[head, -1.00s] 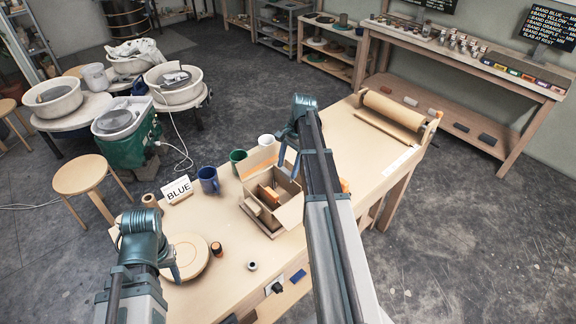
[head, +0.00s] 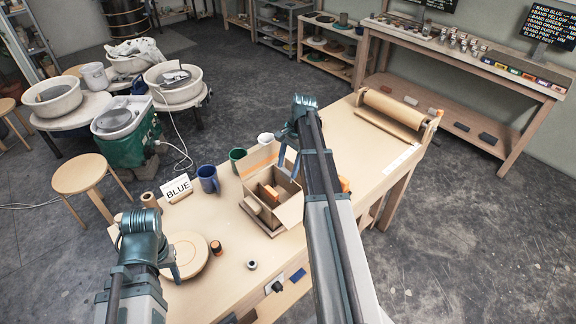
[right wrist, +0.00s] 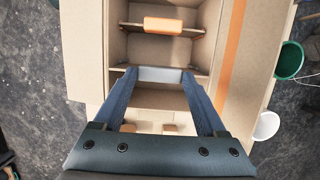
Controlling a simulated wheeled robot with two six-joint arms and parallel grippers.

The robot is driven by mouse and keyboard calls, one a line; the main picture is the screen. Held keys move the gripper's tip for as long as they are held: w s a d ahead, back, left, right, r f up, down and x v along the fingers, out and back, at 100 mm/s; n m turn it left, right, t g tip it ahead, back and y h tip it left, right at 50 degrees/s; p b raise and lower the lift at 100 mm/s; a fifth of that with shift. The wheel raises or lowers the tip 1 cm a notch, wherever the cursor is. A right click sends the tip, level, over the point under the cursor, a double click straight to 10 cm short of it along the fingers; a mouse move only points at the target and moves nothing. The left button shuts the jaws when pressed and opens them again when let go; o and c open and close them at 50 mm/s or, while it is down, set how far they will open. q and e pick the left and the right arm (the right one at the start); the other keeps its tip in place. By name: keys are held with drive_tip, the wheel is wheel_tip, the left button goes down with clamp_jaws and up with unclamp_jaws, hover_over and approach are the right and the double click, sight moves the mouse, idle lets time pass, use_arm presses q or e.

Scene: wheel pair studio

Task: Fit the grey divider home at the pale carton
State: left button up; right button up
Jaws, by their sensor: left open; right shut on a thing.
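The pale carton (head: 290,213) stands open on the workbench, its flaps spread; it fills the right wrist view (right wrist: 88,50). My right gripper (right wrist: 160,78) is over the carton, shut on the grey divider (right wrist: 160,75) by its grey top. The divider lies crosswise between the carton's long walls; how deep it sits is unclear. An orange-topped divider (right wrist: 172,25) stands across the carton further up in that view. In the head view my right arm partly hides the carton. My left gripper (head: 174,262) is open and empty beside the round board (head: 192,252).
A blue mug (head: 208,179), a green mug (head: 237,158) and a white cup (head: 266,139) stand behind the carton. A BLUE sign (head: 177,188) is left of them. A slab roller (head: 392,110) occupies the bench's far end.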

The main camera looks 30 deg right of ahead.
sight(288, 174)
drive_tip(key=shift+f+b, duration=0.95)
drive_tip(key=shift+f, duration=0.3)
drive_tip(key=shift+f+b, duration=1)
drive_tip(key=shift+b, duration=0.15)
drive_tip(key=o, duration=1.3)
drive_tip(key=shift+r, duration=0.1)
drive_tip(key=shift+o, duration=0.2)
drive_tip(key=p+v, duration=1.3)
drive_tip(key=shift+r, duration=0.4)
drive_tip(key=shift+d, duration=0.1)
